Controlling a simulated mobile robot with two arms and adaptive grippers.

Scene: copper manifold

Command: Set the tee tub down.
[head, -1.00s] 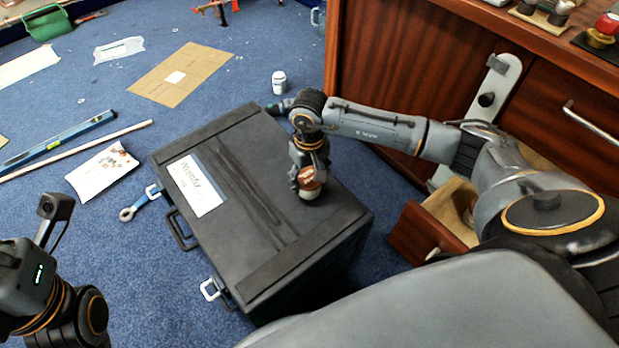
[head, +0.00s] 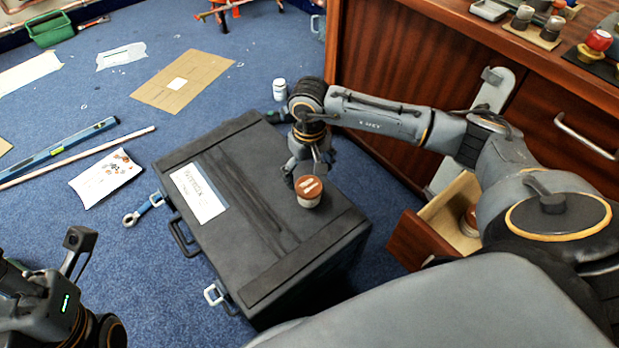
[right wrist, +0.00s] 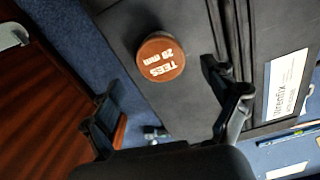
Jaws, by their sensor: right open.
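The tee tub (head: 309,191) is a small white tub with a copper-brown lid. It stands upright on the lid of the black case (head: 262,215). In the right wrist view the tub's lid (right wrist: 160,57) reads "TEES 28 mm". My right gripper (head: 308,178) is open, just behind the tub in the head view. In the right wrist view the open fingers (right wrist: 168,105) lie apart from the tub, with nothing between them. My left arm shows at the lower left, but its gripper fingers are not visible.
A wooden cabinet (head: 420,80) stands close behind my right arm, with an open drawer (head: 415,241) at the right. A white bottle (head: 280,89) stands on the blue carpet behind the case. A blue level (head: 60,149) and a ring-ended tool (head: 140,212) lie left of the case.

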